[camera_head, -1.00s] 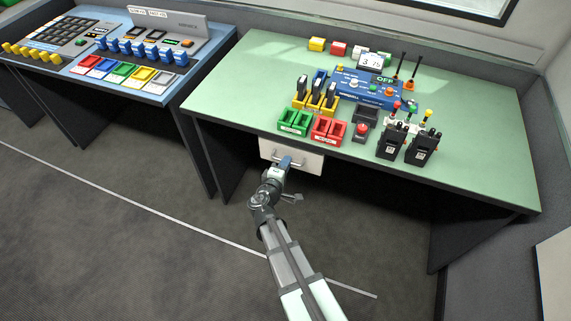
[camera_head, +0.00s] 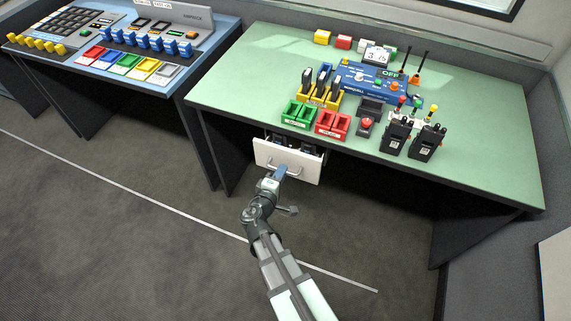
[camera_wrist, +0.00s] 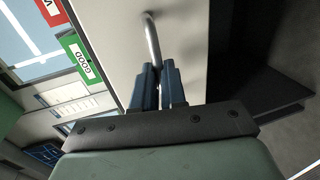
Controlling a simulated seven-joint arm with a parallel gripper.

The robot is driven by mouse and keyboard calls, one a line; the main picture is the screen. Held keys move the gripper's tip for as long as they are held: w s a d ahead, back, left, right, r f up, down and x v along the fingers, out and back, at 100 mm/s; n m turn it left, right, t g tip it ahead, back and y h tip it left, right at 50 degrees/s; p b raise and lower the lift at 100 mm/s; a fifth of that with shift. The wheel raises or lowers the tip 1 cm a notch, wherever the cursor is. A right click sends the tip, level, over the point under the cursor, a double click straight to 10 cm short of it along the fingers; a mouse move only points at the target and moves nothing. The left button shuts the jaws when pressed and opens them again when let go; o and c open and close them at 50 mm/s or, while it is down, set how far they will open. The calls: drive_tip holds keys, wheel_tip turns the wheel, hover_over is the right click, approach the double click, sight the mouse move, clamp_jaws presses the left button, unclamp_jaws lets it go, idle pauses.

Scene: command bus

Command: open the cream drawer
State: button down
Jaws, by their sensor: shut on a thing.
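The cream drawer (camera_head: 270,156) hangs under the green-topped desk and stands partly out, with dark items showing inside behind its front. Its metal handle (camera_head: 296,172) is a bar on the front face; in the wrist view the handle (camera_wrist: 152,38) runs down between my fingers. My gripper (camera_head: 281,172) is at the handle, its blue fingers closed around the bar. In the wrist view my gripper (camera_wrist: 158,88) shows both fingers close together on the handle. The drawer front (camera_wrist: 112,40) fills the upper middle there.
The green desk top (camera_head: 225,90) holds a green tray (camera_head: 298,114), a red tray (camera_head: 332,124), a blue radio unit (camera_head: 360,82) and two black handsets (camera_head: 396,137). A blue console desk (camera_head: 205,58) stands at left. The floor in front is clear.

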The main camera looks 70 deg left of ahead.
drive_tip(key=f+v, duration=0.1)
drive_tip(key=v, duration=0.5)
drive_tip(key=shift+s+f, duration=0.2)
drive_tip(key=shift+s, duration=0.1)
drive_tip(key=shift+d, duration=0.15)
drive_tip(key=c, duration=1.2)
unclamp_jaws()
drive_tip(key=shift+d, duration=0.1)
drive_tip(key=v, duration=1.1)
drive_tip(key=shift+s+d+r, duration=0.15)
drive_tip(key=shift+s+d, duration=0.15)
drive_tip(key=shift+n, duration=0.3)
